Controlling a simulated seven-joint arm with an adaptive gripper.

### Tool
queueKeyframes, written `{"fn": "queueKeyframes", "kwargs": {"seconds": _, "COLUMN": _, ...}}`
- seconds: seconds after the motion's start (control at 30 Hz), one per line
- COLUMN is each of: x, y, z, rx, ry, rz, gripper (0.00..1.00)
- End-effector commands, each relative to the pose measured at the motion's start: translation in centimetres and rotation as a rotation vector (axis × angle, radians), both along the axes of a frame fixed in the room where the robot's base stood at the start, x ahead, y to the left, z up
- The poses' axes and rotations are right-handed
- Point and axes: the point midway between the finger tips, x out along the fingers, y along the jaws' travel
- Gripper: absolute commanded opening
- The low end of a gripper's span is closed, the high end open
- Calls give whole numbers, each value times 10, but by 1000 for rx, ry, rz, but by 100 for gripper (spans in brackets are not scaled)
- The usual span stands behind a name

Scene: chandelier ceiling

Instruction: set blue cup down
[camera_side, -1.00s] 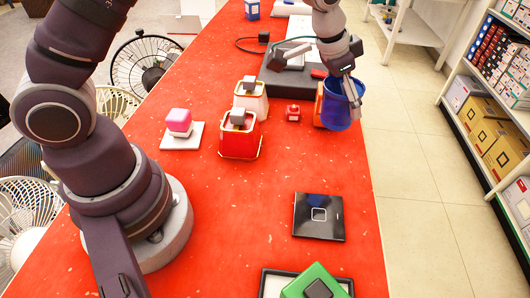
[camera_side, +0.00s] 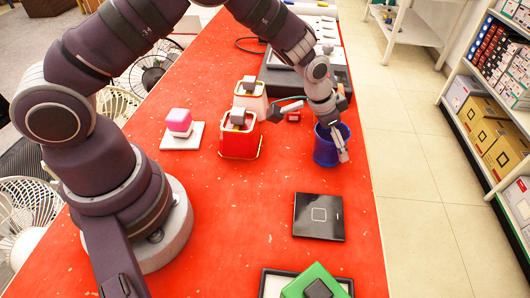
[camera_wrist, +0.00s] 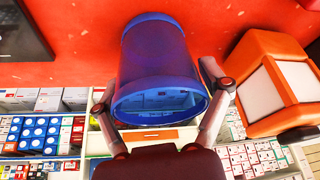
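The blue cup (camera_side: 325,153) is at the right side of the red table, mouth toward my gripper. I cannot tell whether its base touches the table. My gripper (camera_side: 336,142) is at the cup, with one finger along its right side; the other finger is hidden. In the wrist view the cup (camera_wrist: 155,55) is between the two fingers of my gripper (camera_wrist: 158,72), one on each side, and looks held. Any small gap at the fingertips is hard to make out.
An orange and white box (camera_wrist: 277,85) is beside the cup in the wrist view. A red container (camera_side: 240,143) stands to the left in the side view. A flat black square (camera_side: 318,217) lies nearer the camera, with bare red table around it. The table's right edge is close to the cup.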

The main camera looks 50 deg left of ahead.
Motion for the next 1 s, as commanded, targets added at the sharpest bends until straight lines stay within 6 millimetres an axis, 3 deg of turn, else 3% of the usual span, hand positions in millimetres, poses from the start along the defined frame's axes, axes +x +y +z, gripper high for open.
{"fn": "queueKeyframes", "kwargs": {"seconds": 0.1, "x": 0, "y": 0, "z": 0, "rx": 0, "ry": 0, "rz": 0, "gripper": 96}}
{"fn": "queueKeyframes", "kwargs": {"seconds": 0.5, "x": -1, "y": 1, "z": 8, "rx": -1, "ry": -2, "rz": 0, "gripper": 96}}
{"fn": "queueKeyframes", "kwargs": {"seconds": 1.0, "x": -38, "y": 16, "z": 103, "rx": -1, "ry": -4, "rz": 1, "gripper": 96}}
